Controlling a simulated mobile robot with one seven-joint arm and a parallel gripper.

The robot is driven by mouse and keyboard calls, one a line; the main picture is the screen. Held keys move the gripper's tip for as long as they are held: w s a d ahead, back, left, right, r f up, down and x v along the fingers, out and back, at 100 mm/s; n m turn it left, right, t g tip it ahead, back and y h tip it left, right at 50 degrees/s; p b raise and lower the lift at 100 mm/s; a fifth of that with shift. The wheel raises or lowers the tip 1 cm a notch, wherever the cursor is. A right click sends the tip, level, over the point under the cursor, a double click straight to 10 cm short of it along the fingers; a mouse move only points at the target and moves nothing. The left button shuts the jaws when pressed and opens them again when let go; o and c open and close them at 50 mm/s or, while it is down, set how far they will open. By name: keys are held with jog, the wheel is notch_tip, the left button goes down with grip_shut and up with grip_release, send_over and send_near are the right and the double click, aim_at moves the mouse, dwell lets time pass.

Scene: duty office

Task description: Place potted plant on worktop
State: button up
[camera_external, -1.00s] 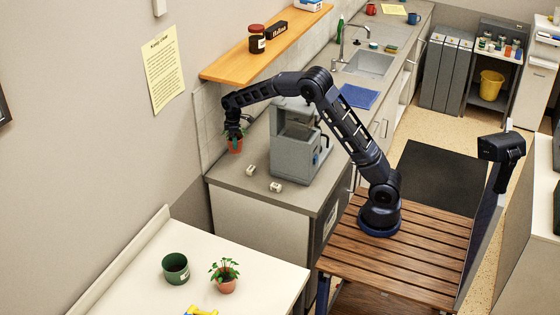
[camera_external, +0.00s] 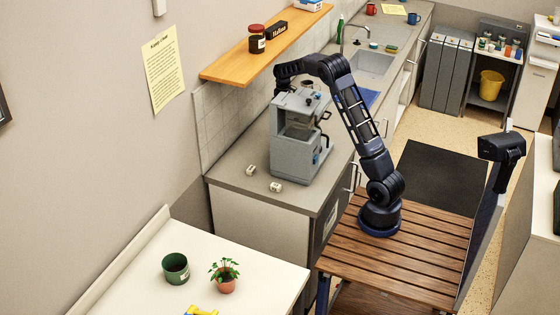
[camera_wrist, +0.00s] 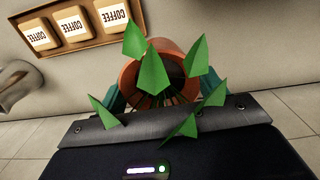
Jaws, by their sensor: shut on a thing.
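In the wrist view, my gripper (camera_wrist: 160,88) has its teal fingers on either side of a terracotta pot with green leaves, the potted plant (camera_wrist: 152,66), and is shut on it. In the external view the gripper and this plant are hidden behind the grey coffee machine. A second potted plant (camera_external: 226,284), also in a terracotta pot, stands on the white table at the lower left. The grey worktop (camera_external: 232,172) runs along the wall, under the coffee machine and back to the sink.
The coffee machine (camera_external: 300,155) stands between the camera and my gripper. A wooden shelf (camera_external: 225,68) hangs above. A brown holder with COFFEE labels (camera_wrist: 75,45) shows in the wrist view. A green pot (camera_external: 175,268) is on the table.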

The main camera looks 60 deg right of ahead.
jog(key=s+d+r+n, duration=0.1)
jog(key=s+d+r, duration=0.4)
jog(key=s, duration=0.6)
jog(key=s+d+r+n, duration=0.2)
jog(key=s+d, duration=0.5)
jog(key=s, duration=0.3)
jog(key=s+d+r+n, duration=0.1)
jog(key=s+d+r, duration=0.4)
jog(key=s, duration=0.6)
jog(key=f, duration=1.3)
jog(key=d+f, duration=0.1)
jog(key=f, duration=0.6)
jog(key=shift+w+d, duration=0.1)
jog(key=shift+w, duration=0.15)
jog(key=shift+f, duration=0.1)
jog(key=o, duration=1.3)
notch_tip(320, 180, up, 12)
jog(key=shift+r, duration=0.1)
